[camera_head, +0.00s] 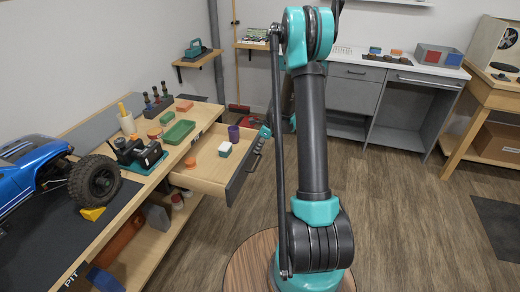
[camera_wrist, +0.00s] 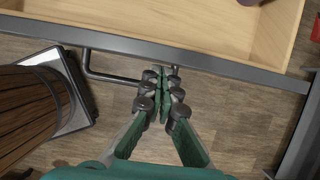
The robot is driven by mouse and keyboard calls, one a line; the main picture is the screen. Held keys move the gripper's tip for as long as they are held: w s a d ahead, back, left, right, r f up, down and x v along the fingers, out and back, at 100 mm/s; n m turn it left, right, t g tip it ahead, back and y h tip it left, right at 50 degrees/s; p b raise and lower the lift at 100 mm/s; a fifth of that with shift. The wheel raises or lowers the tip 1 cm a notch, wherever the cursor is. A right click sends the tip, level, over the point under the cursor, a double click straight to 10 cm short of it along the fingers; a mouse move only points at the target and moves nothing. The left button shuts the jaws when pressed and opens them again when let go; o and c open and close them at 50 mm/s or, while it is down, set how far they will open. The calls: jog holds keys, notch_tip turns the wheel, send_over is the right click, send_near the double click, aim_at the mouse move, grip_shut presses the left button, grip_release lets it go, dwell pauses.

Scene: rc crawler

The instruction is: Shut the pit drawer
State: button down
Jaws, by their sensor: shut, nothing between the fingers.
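The pit drawer (camera_head: 205,178) stands pulled out from the workbench in the head view, with a dark front and a wooden inside. In the head view my arm hides part of the scene.
The workbench (camera_head: 150,180) bears a blue crawler (camera_head: 30,165), a green tray (camera_head: 179,132) and several tools. My round wooden base top shows at the bottom. Open wooden floor (camera_head: 400,220) lies to the right, with a grey cabinet (camera_head: 355,88) behind.

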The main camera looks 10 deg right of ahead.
jog(key=shift+a, duration=0.1)
jog(key=w+a, duration=0.4)
jog(key=a, duration=0.2)
jog(key=w+a, duration=0.4)
jog(key=a, duration=0.3)
jog(key=w+a, duration=0.4)
jog(key=a, duration=0.3)
jog(key=shift+a, duration=0.15)
jog(key=shift+s, duration=0.1)
